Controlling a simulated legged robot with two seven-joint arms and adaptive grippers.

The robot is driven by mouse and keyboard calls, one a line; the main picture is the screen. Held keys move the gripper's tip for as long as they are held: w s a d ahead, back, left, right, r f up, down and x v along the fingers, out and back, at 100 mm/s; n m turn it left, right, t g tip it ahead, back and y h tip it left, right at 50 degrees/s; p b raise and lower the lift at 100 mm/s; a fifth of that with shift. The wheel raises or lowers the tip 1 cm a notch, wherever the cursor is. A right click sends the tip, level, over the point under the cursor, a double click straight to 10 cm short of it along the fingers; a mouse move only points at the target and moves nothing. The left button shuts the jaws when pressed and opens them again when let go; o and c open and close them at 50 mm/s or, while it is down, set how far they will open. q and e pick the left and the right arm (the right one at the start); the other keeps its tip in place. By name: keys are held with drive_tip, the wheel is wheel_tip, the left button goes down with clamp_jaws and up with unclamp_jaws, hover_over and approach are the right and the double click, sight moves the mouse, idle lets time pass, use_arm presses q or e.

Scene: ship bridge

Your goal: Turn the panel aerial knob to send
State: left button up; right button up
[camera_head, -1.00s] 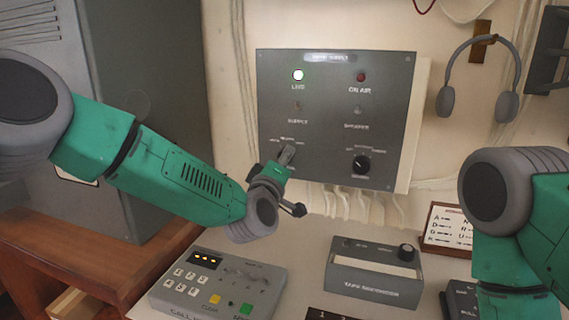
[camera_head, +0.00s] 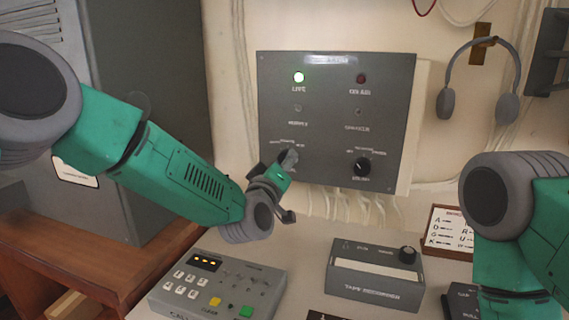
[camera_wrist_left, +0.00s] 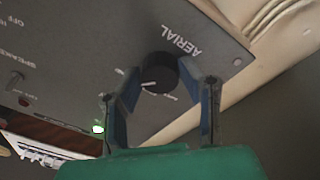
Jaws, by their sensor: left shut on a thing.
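The grey wall panel (camera_head: 330,125) carries a lit green lamp, a dark red lamp and two lower knobs. My left gripper (camera_head: 284,165) is at the panel's lower left knob and mostly hides it in the head view. In the left wrist view the black aerial knob (camera_wrist_left: 160,74), lettered AERIAL, sits between the two blue fingers of my left gripper (camera_wrist_left: 166,92), which is shut on it. A white pointer line shows on the knob; its position labels are too small to read. My right arm is at the right edge, its gripper out of view.
A second black knob (camera_head: 361,166) is at the panel's lower right. Below on the desk are a grey keypad box (camera_head: 215,285) and a grey box with a knob (camera_head: 374,276). Headphones (camera_head: 478,75) hang at the right. A grey cabinet (camera_head: 150,60) stands at the left.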

use_arm(q)
drive_tip(key=shift+s+d+f, duration=0.1)
drive_tip(key=shift+s+f, duration=0.05)
drive_tip(key=shift+f, duration=0.4)
drive_tip(key=o, duration=1.1)
drive_tip(key=shift+r, duration=0.2)
drive_tip(key=v, duration=1.1)
drive_tip(key=shift+s, duration=0.3)
drive_tip(key=shift+f, duration=0.15)
